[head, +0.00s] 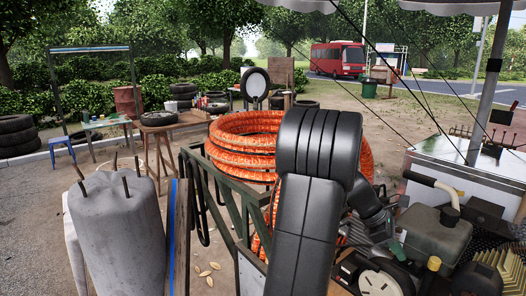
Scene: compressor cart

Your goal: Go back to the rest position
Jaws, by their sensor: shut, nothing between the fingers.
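My arm rises through the middle of the head view as thick black links and bends over at the top. My gripper does not show in this view. A large coil of orange hose (232,136) lies behind the arm, which hides part of it. The compressor machinery (436,232) stands at the lower right, close to my arm. A dark grey rounded part (368,207) shows just right of the arm; I cannot tell what it belongs to.
A green metal rail (222,205) runs beside the hose coil. A grey cylinder with rods (117,225) stands at the lower left. A wooden table (165,128) carries a tyre. A silver pole (487,85) and thin dark cables are at the right. Open ground lies behind.

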